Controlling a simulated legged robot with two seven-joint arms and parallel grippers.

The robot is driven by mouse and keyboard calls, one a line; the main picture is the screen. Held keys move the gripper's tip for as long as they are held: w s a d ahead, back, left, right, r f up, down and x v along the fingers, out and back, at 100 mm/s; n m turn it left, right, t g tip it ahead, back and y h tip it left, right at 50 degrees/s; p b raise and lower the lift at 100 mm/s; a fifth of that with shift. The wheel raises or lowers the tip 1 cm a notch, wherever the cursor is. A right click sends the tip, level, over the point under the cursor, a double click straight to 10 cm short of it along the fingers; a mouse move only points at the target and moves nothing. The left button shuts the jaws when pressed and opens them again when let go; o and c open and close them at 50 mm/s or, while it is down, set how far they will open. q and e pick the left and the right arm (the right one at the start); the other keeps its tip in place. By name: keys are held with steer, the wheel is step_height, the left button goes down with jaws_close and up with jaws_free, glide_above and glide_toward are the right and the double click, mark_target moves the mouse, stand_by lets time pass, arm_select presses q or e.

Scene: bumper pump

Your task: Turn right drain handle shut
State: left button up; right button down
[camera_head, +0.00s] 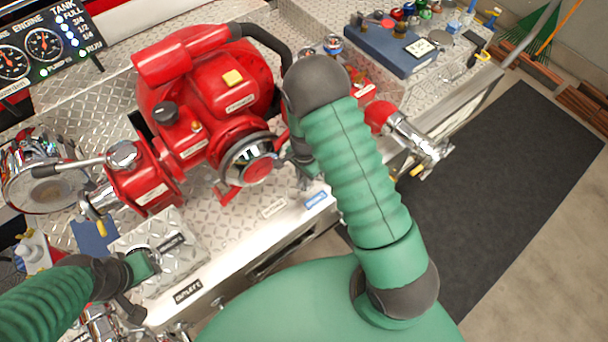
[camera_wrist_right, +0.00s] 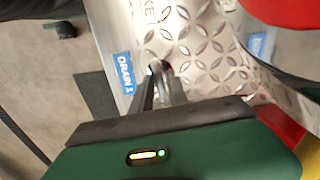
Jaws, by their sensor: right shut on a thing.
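My right gripper (camera_head: 304,182) reaches down at the front edge of the diamond-plate panel, just above a blue label, and my own arm hides part of it in the head view. In the right wrist view its dark fingers (camera_wrist_right: 163,90) are close together on a shiny metal piece (camera_wrist_right: 178,88), which looks like the right drain handle. The blue drain label (camera_wrist_right: 125,74) is just left of the fingers; it also shows in the head view (camera_head: 316,200). The handle's angle is hard to tell. My left gripper (camera_head: 133,308) is at the lower left, its fingertips unclear.
The red pump (camera_head: 205,90) with its chrome-ringed cap stands left of my right arm. A red outlet with a chrome valve (camera_head: 417,135) sticks out to the right. A gauge panel (camera_head: 45,50) is at the upper left. A dark mat (camera_head: 500,190) lies on the floor at right.

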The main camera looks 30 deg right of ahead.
steer(key=shift+w+m, duration=0.1)
steer(key=shift+m, duration=0.5)
steer(key=c, duration=1.5)
jaws_free()
